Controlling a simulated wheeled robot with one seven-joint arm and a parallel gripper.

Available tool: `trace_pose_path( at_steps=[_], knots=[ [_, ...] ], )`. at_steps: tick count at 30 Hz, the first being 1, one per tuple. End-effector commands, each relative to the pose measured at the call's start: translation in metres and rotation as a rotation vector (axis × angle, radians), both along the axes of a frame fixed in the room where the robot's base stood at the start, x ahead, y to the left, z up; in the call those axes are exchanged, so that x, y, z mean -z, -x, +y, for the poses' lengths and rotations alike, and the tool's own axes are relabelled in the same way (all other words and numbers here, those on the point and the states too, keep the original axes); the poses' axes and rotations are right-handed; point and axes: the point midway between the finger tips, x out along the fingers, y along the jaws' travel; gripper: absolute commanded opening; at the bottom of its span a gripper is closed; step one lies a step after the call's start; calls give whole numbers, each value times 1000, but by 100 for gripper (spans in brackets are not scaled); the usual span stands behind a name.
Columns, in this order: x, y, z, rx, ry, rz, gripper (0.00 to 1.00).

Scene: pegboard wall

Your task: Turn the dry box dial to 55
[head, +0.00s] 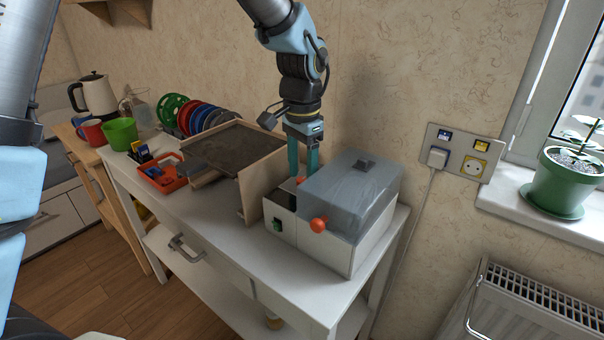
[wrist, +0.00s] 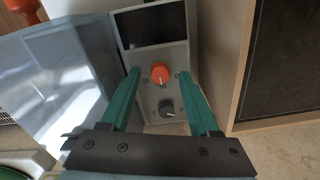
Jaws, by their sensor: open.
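The dry box (head: 375,248) stands at the right end of the white bench, with a translucent grey lid (head: 350,185). In the wrist view its control panel (wrist: 188,57) carries a dark display (wrist: 150,27), an orange dial (wrist: 160,73) and a grey dial (wrist: 167,108). My gripper (head: 303,170) points down over the panel. Its green fingers (wrist: 158,75) are open, one on each side of the orange dial, with visible gaps in the wrist view. Contact and exact height are unclear.
An orange knob (head: 319,224) and a green switch (head: 277,225) sit on the box's front. A wooden-sided unit with a dark top (head: 232,147) stands close left of the panel. Further left are a red tray (head: 163,178) and spools (head: 190,117). The wall is close behind.

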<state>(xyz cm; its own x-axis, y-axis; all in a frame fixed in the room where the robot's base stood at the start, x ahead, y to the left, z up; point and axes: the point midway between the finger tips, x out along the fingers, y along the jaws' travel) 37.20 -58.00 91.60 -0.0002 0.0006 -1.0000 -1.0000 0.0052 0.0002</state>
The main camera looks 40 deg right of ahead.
Motion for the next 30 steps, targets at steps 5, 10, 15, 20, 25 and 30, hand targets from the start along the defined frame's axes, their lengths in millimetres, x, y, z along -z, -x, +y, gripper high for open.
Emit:
trace_pose_path(
  at_steps=[5,10,15,20,25,30],
  knots=[
    [-31,-1,-1,0,5,-3,62],
    [-65,-1,-1,-1,5,-2,62],
    [-89,0,0,-1,2,-1,62],
    [-99,0,0,0,0,0,62],
    [-101,0,0,0,-1,1,62],
    [-100,0,0,0,-1,1,62]
  ],
)
